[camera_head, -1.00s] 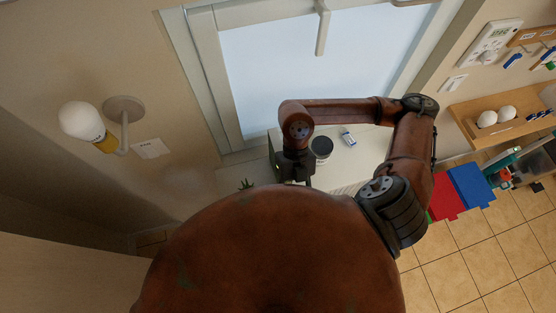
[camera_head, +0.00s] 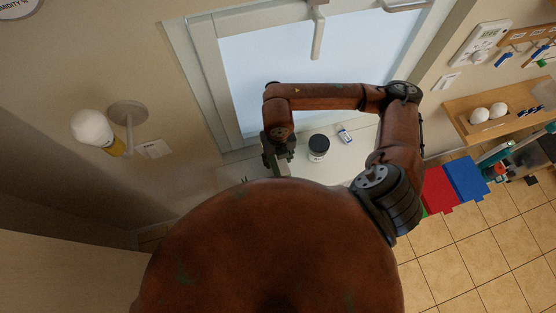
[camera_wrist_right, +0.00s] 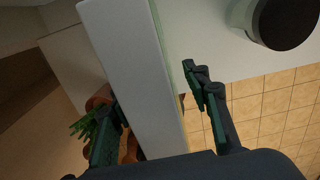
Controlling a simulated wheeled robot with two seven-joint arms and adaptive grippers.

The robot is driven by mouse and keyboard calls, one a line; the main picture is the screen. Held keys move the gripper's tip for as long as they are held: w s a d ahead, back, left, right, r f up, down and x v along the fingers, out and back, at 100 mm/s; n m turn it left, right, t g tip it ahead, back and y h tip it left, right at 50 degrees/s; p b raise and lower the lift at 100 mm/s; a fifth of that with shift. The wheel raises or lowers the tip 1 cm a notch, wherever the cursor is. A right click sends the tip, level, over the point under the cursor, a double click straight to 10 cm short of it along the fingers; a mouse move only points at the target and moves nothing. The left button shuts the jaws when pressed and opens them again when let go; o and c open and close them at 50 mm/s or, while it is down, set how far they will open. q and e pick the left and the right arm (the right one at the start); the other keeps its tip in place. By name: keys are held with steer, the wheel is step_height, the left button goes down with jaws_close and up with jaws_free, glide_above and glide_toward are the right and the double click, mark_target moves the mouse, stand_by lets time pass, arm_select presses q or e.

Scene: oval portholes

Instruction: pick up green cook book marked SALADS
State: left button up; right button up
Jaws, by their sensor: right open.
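In the right wrist view a pale grey-white slab with a thin green edge (camera_wrist_right: 142,72) runs between the fingers of my right gripper (camera_wrist_right: 153,95). It may be the green cook book seen from its page side; no SALADS marking shows. The fingers are apart, one on each side of the slab, and I cannot tell whether either touches it. In the head view my right gripper (camera_head: 274,158) hangs over the pale counter below the window, and the book cannot be made out there. My left gripper is not in view.
A black-lidded jar (camera_head: 318,148) stands right of the gripper, with a small blue-white item (camera_head: 345,134) beyond it. In the wrist view a green plant (camera_wrist_right: 84,124) is near the left finger. Red (camera_head: 439,190) and blue (camera_head: 467,181) boxes stand at the right, above tiled floor.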

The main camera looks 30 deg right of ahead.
steer(key=shift+f, duration=1.1)
jaws_close()
steer(key=shift+r, duration=0.1)
